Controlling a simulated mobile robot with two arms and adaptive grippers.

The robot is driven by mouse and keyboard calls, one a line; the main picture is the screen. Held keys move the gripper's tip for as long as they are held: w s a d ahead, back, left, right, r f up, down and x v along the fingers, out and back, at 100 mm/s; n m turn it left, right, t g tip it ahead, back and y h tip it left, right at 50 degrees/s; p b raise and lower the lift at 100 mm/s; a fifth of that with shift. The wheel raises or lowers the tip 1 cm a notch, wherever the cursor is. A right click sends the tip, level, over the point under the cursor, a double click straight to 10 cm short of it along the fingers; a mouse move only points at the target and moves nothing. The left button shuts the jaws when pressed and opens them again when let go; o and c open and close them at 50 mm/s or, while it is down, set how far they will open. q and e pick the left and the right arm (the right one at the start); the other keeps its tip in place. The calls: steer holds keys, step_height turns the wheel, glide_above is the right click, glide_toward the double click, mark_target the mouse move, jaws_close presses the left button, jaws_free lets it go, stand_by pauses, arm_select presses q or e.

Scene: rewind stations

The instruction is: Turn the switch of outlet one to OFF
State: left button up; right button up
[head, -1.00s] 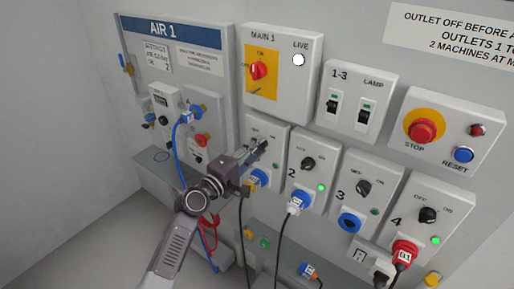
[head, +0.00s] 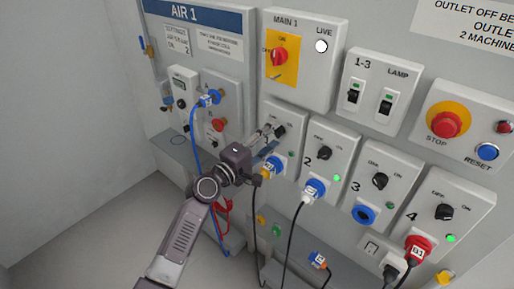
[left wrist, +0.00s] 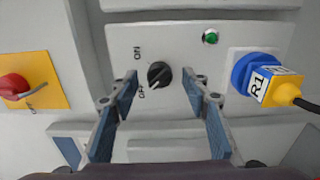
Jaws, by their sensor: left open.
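The outlet one box (head: 270,110) is at the left of the lower row in the head view. Its black rotary switch (head: 279,131) also shows in the left wrist view (left wrist: 160,74), where its white mark points toward the OFF label. The green lamp (left wrist: 210,37) there looks dark. A blue and yellow plug labelled R1 (left wrist: 272,84) sits in the blue socket. My left gripper (head: 268,139) is open in front of the box, fingers on either side of the switch in the wrist view, apparently holding nothing. My right gripper is not in view.
Outlets 2 (head: 325,153), 3 (head: 380,181) and 4 (head: 444,212) stand to the right; lamps 2 and 4 glow green. MAIN 1 (head: 306,70) is above. Cables hang below. The AIR 1 panel (head: 205,55) with a blue hose is on the left.

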arm_select(q)
steer(key=v, duration=1)
steer(key=shift+s+a, duration=0.25)
steer(key=shift+s, duration=0.05)
steer(key=shift+f, duration=0.1)
